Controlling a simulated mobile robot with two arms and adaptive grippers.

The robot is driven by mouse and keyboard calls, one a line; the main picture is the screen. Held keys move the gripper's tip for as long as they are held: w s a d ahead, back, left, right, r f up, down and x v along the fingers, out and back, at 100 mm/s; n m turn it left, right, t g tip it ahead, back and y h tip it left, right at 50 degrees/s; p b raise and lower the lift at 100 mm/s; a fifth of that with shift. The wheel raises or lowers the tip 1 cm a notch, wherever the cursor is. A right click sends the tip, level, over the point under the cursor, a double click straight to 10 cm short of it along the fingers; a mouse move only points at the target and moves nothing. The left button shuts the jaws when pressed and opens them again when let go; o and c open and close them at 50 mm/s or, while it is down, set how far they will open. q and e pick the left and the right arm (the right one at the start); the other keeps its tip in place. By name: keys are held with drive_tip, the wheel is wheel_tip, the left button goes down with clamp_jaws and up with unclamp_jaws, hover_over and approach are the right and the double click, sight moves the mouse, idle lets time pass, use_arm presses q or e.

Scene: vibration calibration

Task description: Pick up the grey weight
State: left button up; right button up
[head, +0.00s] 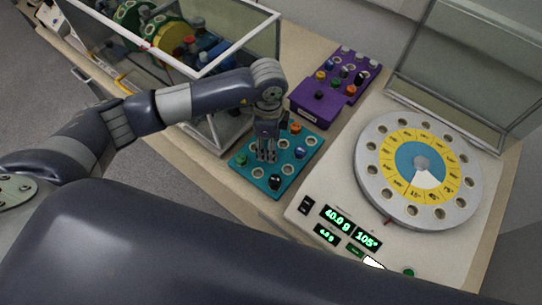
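My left gripper (266,157) points down over the teal tray (262,191), its fingertips low over the tray's middle. The fingers look close together, but I cannot tell whether they are open or shut on something. The tray has round holes and holds a green weight (240,160), an orange weight (295,128), a blue weight (300,152) and a black weight (275,182). I cannot clearly make out a grey weight; the gripper hides part of the tray. My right gripper is not in view.
A purple rack (325,97) with several coloured and pale-topped pieces stands behind the tray. To the right is a machine with a round dial plate (372,187) and a lit display (337,218). A clear-walled case (237,45) stands at the back left.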

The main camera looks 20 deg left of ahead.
use_arm(q)
wheel_tip(320, 180, down, 4)
drive_tip(key=b, duration=0.3)
drive_tip(key=shift+f, duration=0.2)
drive_tip(key=shift+s, duration=0.1)
drive_tip(key=c, duration=1.1)
